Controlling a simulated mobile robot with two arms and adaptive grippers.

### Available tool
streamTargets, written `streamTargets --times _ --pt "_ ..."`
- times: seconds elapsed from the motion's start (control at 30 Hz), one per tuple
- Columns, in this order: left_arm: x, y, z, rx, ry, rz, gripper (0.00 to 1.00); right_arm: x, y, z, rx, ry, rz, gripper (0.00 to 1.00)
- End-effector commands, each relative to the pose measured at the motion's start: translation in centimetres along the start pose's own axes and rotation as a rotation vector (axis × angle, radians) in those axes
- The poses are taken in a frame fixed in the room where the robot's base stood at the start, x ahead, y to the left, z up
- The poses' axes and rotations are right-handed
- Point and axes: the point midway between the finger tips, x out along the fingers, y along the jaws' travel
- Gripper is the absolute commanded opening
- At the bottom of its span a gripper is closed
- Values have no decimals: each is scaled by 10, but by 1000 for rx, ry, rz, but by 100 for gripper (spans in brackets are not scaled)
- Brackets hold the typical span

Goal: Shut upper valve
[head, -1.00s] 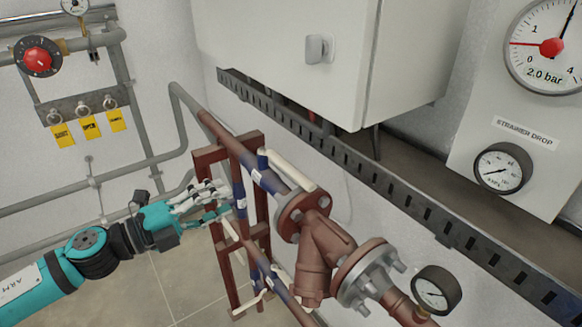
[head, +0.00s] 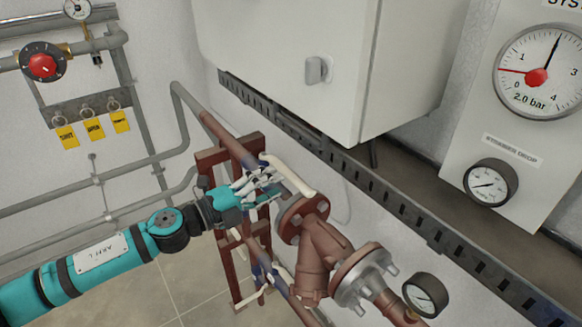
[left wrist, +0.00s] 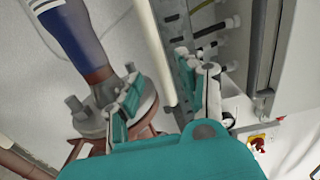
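The upper valve sits on the upper pipe, with a long cream lever (head: 292,178) running along the pipe toward the rusty-red strainer flange. My left gripper (head: 262,184) is at this valve and covers most of its blue body in the head view. In the left wrist view the gripper's two fingers (left wrist: 165,92) are spread apart. The cream lever (left wrist: 154,45) shows between them, and I cannot tell whether they touch it. The blue pipe section (left wrist: 70,35) and the flange lie to the left there. My right gripper is in neither view.
A rusty strainer (head: 318,258) with flanges and a small gauge (head: 424,293) stands right of the gripper. A lower pipe with another valve (head: 262,275) runs below. A slotted black rail (head: 375,192) and a white cabinet (head: 290,60) are close above and behind.

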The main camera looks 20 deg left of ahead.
Motion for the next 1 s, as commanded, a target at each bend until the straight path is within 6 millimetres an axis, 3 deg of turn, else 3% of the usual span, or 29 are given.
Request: streamTargets --times 0.1,0.3,0.7,1.0 --pt "25 -7 1 -1 -1 -5 39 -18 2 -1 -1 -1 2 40" --pt "50 -3 0 -1 -1 -2 39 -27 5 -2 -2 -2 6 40" --pt "58 0 0 0 0 0 39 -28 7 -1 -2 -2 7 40" --pt "58 0 0 0 0 0 3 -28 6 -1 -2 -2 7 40"
